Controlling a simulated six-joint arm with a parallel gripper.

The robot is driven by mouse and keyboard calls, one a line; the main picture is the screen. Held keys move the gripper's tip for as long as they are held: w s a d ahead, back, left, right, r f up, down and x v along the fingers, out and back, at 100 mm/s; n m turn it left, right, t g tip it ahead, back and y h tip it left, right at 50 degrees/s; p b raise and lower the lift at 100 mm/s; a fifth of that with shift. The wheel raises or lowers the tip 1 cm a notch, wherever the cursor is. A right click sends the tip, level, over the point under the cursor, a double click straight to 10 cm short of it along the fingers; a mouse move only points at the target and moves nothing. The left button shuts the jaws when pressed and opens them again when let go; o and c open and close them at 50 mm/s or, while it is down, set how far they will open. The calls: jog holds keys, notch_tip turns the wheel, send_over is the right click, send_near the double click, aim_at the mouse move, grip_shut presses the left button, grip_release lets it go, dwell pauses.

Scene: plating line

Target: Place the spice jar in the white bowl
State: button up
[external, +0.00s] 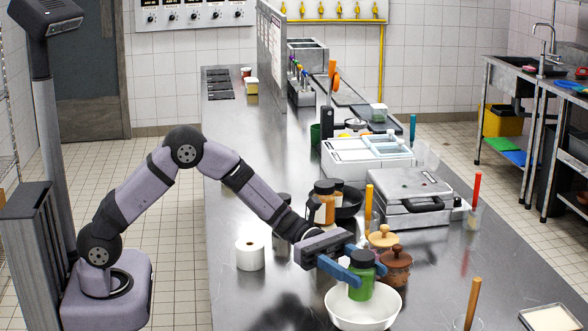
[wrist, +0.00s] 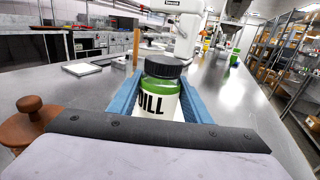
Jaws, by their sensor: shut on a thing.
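The spice jar (external: 361,279) is green with a dark lid, and its label reads "DILL" in the wrist view (wrist: 158,100). My gripper (external: 355,265) is shut on the jar, with a blue finger on each side of it. In the external view the jar is upright and its lower part shows against the inside of the white bowl (external: 345,314). I cannot tell whether the jar touches the bowl. In the wrist view only a little white shows beside the jar, and the bowl is mostly hidden behind my gripper.
Lidded brown pots (external: 395,268) stand just behind the bowl. A wooden-handled utensil (external: 473,300) stands to the right.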

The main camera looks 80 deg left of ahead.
notch_tip(320, 180, down, 2)
jog(key=shift+f, duration=0.1)
jog(key=shift+f, duration=0.4)
jog(key=shift+f+b, duration=0.2)
jog(key=shift+b, duration=0.25)
jog(key=o, duration=1.2)
jog(key=shift+o, duration=0.2)
jog(key=shift+r, duration=0.1)
